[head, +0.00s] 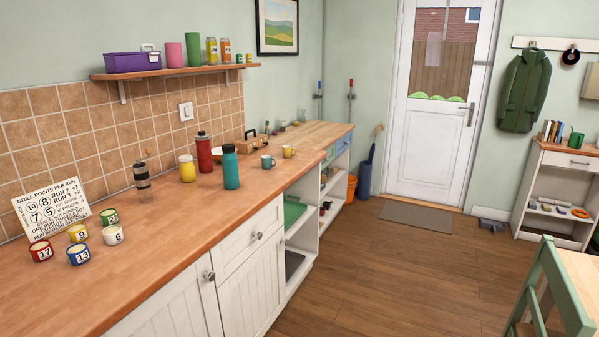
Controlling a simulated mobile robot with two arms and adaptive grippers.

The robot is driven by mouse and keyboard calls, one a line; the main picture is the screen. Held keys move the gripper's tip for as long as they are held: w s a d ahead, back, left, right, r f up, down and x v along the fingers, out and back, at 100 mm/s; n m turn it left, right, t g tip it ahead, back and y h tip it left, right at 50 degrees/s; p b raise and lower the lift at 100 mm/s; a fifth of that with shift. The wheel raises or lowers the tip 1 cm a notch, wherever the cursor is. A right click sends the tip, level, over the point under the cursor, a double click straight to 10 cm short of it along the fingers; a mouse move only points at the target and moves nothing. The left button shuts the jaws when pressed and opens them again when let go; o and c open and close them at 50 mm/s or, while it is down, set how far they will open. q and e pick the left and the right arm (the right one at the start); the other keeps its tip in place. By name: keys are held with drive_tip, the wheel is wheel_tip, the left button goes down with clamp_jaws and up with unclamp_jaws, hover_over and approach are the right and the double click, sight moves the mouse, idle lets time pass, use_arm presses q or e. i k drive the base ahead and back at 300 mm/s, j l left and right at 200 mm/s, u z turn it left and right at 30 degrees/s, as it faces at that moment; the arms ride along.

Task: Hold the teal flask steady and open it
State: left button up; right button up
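The teal flask (230,168) stands upright on the wooden counter (165,232), near its front edge. Its lid (229,148) is on top and looks darker than the body. A taller red flask (204,153) with a dark lid stands just behind it to the left. A yellow jar or cup with a pale lid (187,168) stands further left. Neither of my grippers shows in the head view, so nothing is seen touching the teal flask.
Several numbered cups, one of them red (41,250), stand by a sign (51,208) at the left. A black-and-grey tumbler (142,174), a teal mug (267,162) and a yellow mug (289,151) are also on the counter. The front counter stretch left of the flask is clear. A green chair (548,290) stands at right.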

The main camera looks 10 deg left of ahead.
sight(230, 166)
drive_tip(key=i+l+u, duration=0.2)
drive_tip(key=i, duration=0.35)
drive_tip(key=i+l+u, duration=0.2)
drive_tip(key=i, duration=0.3)
